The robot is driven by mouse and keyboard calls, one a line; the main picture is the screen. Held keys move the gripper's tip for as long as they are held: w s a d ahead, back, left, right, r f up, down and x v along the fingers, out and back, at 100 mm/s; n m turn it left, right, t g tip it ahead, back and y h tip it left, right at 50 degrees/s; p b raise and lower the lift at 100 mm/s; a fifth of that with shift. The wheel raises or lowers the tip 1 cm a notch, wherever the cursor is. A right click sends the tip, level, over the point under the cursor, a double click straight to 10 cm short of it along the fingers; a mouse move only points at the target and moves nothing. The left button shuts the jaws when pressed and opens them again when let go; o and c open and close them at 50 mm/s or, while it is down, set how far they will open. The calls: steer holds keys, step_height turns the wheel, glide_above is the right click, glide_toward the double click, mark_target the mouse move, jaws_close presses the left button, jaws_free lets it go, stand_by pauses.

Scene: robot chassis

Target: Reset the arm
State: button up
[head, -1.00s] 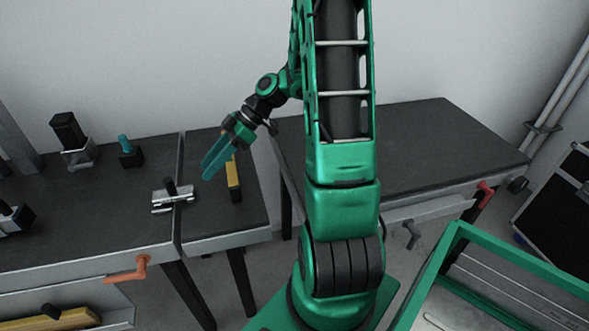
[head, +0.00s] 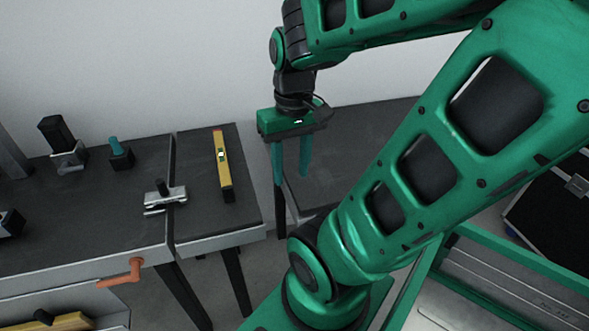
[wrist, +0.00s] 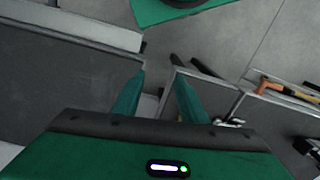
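My gripper (head: 291,168) hangs pointing down in the head view, near the gap between the two dark tables. Its two teal fingers are apart with nothing visible between them. The fingers also show in the wrist view (wrist: 158,98), spread over the gap and the grey floor. My arm crosses the right half of the head view, bent at the elbow, and hides part of the right table.
A yellow level (head: 223,170) lies on the left table's right section. A metal clamp (head: 165,197) sits at the seam. Several tools stand farther left, including a teal-handled one (head: 116,150). The right table (head: 350,120) looks bare. A green-framed bin (head: 500,250) stands at the lower right.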

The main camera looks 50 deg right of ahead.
steer(key=shift+s+r+m, duration=0.2)
steer(key=shift+s+m, duration=0.5)
steer(key=shift+s, duration=0.35)
steer(key=shift+w+f, duration=0.25)
steer(key=shift+w, duration=0.35)
